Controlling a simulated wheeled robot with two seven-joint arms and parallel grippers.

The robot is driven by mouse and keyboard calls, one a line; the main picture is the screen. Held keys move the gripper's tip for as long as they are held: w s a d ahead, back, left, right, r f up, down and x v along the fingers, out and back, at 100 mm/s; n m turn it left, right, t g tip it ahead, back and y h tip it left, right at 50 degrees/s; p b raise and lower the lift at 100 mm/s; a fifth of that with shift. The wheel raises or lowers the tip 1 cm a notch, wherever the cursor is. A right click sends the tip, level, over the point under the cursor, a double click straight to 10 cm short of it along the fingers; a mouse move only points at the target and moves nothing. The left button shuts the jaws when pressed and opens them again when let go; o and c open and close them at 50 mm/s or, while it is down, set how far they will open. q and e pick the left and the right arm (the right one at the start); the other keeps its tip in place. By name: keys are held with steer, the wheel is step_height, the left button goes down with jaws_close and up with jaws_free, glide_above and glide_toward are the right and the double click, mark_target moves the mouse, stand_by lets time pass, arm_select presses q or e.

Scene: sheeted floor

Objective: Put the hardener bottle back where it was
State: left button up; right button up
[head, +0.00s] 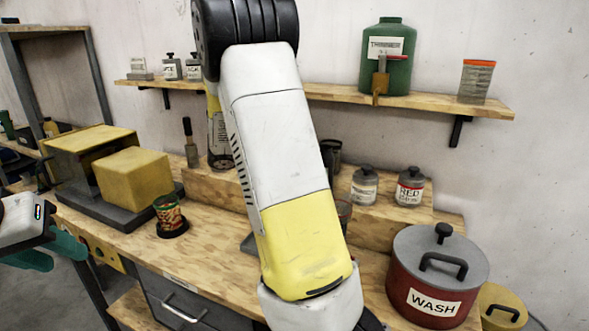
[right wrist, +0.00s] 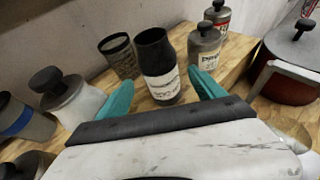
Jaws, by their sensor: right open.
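In the right wrist view my right gripper (right wrist: 165,90) is open, its teal fingers spread. A dark, open-topped bottle with a white label (right wrist: 160,84) stands upright on the wood between and just beyond the fingertips. I cannot read its label, nor tell which bottle is the hardener. A grey black-capped bottle (right wrist: 206,50) and a red-labelled one (right wrist: 218,14) stand to its right, and a dark cup (right wrist: 120,54) to its left. In the head view my right arm hides the spot below it. My left gripper (head: 55,250) is at the left edge, away from the bottles; its jaw gap is unclear.
The red WASH pot (head: 400,285) stands at the bench's right. A wall shelf (head: 335,93) holds a green thinner jug (head: 387,62).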

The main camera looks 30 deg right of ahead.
steer(key=s+a+f+m+y, duration=0.1)
steer(key=s+a+m+y, duration=0.75)
steer(key=s, duration=0.25)
steer(key=s+a+r+m+t+y, duration=0.2)
steer(key=s+a+r+m+y, duration=0.1)
steer(key=a, duration=0.4)
steer(key=s+a+r+m+t+y, duration=0.3)
steer(key=s+a+m, duration=0.3)
steer(key=a, duration=0.2)
steer(key=shift+a+r+y, duration=0.15)
steer(key=shift+r+y, duration=0.2)
steer(key=shift+y, duration=0.3)
steer(key=shift+s+m, duration=0.1)
steer(key=shift+m, duration=0.15)
